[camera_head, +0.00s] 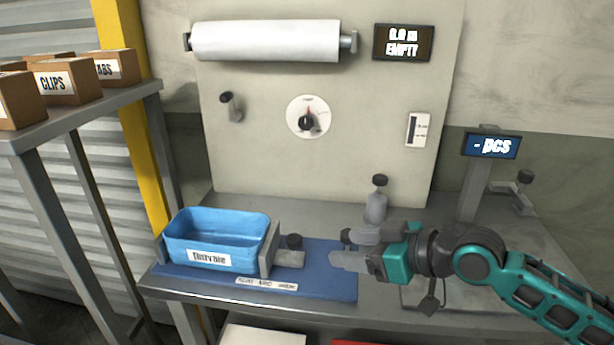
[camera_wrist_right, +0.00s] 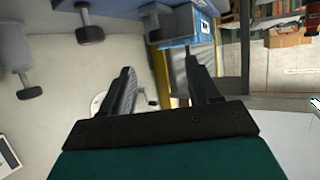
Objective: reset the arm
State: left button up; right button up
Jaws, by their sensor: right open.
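My right gripper (camera_head: 350,248) reaches in from the right in the head view. It is over the right part of the blue mat (camera_head: 325,284) on the bench, with its fingers pointing left. In the right wrist view its two dark fingers (camera_wrist_right: 160,92) stand apart with nothing between them. The right arm is teal and dark grey and comes from the lower right corner of the head view. My left gripper is in neither view.
A blue labelled bin (camera_head: 215,238) sits left of the gripper, beside a clamp with a black knob (camera_head: 293,241). A white roll (camera_head: 265,41), dial (camera_head: 308,117) and display (camera_head: 403,42) are on the back panel. Boxes (camera_head: 62,80) stand on a left shelf.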

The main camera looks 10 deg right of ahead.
jog(key=s+a+f+m+g+h, duration=0.2)
jog(key=s+a+f+h, duration=0.15)
jog(key=s+f, duration=0.7)
jog(key=s+d+f+m+g+h, duration=0.2)
jog(key=s+d+f+m+h, duration=0.1)
jog(key=s+d, duration=0.3)
jog(key=s+d+f+m+g+h, duration=0.2)
jog(key=s+d+f+h, duration=0.1)
jog(key=s, duration=0.6)
jog(key=w+a+f+t+y, duration=0.2)
jog(key=w+f+t, duration=0.5)
jog(key=f, duration=0.1)
jog(key=shift+w+a, duration=0.3)
